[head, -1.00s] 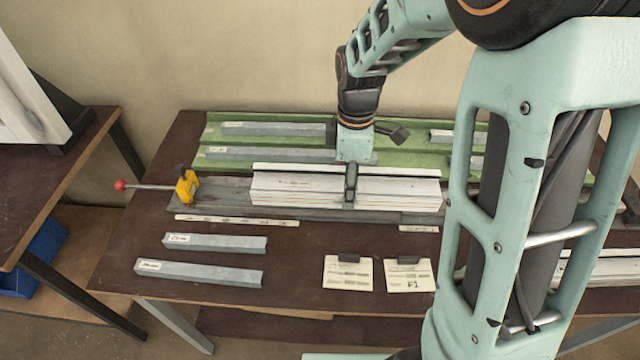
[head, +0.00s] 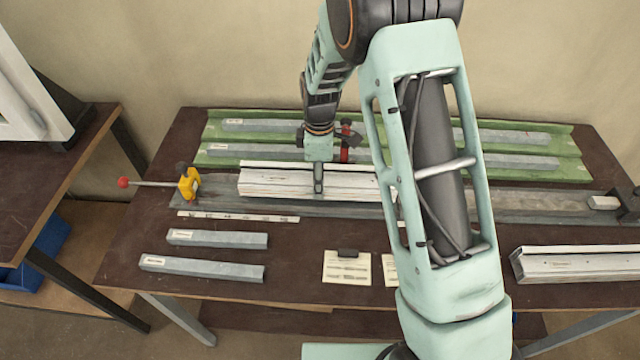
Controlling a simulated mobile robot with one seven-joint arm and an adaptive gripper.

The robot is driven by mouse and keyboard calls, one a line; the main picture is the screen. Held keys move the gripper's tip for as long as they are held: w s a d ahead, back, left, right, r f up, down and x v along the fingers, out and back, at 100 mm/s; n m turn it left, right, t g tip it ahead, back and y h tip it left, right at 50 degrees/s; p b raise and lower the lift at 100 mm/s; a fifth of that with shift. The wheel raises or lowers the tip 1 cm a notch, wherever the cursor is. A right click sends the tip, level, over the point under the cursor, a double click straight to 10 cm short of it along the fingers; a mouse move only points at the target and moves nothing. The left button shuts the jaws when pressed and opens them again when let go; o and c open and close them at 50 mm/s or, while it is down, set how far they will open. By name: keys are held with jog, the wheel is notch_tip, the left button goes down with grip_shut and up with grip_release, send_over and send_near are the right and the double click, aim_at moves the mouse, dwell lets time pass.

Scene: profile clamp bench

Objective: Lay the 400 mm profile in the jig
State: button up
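My gripper (head: 319,178) is shut on a long white profile (head: 275,184), with one dark finger visible against its front face. The far finger is hidden. The profile lies level along the grey jig bed (head: 510,207), over its left half; whether it touches the bed I cannot tell. Its left end is apart from the yellow clamp (head: 189,184) with the red-knobbed rod at the jig's left end. My arm hides its right end. A small white block (head: 604,202) is at the jig's right end. No length marking is readable on the held profile.
A green rack (head: 222,157) with grey bars stands behind the jig. Two labelled grey bars, the rear one (head: 217,239) and the front one (head: 205,269), lie front left. Cards (head: 347,268) lie front centre. Another white profile (head: 575,265) lies front right.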

notch_tip(320, 180, down, 3)
jog(key=shift+r, duration=0.2)
jog(key=shift+s+d+f+b, duration=0.1)
jog(key=shift+s+f+b, duration=0.05)
jog(key=shift+f+b, duration=0.45)
jog(key=o, duration=1.3)
jog(key=shift+s, duration=0.15)
jog(key=o, duration=0.3)
jog(key=shift+f, duration=0.2)
jog(key=shift+o, duration=0.2)
jog(key=shift+r, duration=0.15)
